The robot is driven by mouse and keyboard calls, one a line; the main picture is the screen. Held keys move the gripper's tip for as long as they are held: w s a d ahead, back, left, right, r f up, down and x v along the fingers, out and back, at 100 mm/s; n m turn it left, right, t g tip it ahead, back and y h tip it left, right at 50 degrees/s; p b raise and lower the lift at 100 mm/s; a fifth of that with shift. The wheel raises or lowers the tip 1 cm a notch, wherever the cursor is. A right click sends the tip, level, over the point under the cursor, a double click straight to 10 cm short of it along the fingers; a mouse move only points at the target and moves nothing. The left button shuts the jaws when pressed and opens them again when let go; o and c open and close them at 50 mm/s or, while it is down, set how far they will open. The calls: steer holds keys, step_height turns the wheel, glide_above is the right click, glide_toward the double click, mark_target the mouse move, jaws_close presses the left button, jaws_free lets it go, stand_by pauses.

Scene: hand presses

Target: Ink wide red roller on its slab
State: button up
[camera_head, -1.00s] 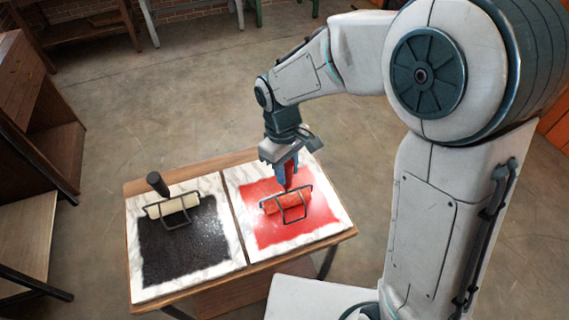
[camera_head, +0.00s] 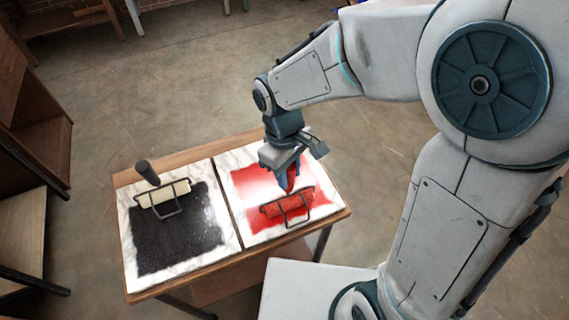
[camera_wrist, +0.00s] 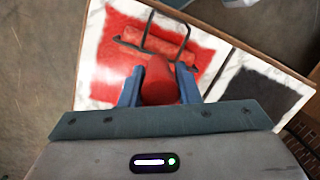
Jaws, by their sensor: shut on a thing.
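The wide red roller (camera_head: 287,204) lies over the red ink on its marble slab (camera_head: 328,213), toward the slab's near edge. Its drum looks red, set in a dark wire frame. My gripper (camera_head: 291,178) is shut on the roller's red handle, which stands up between the blue fingers. In the wrist view, the handle (camera_wrist: 160,82) sits between the fingertips of my gripper (camera_wrist: 160,85), and the drum (camera_wrist: 148,43) and frame lie beyond. The drum appears to touch the ink, but the exact contact line cannot be told.
A second slab (camera_head: 133,265) with black ink stands to the left on the same wooden table (camera_head: 186,165). A pale roller (camera_head: 163,197) with a dark handle lies at its far edge. Wooden shelving (camera_head: 35,140) stands at the left. The floor behind the table is clear.

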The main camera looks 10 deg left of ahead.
mark_target(291, 172)
steer(key=shift+s+d, duration=0.4)
steer(key=shift+s, duration=0.25)
steer(key=shift+r+p, duration=2.05)
steer(key=shift+r, duration=0.5)
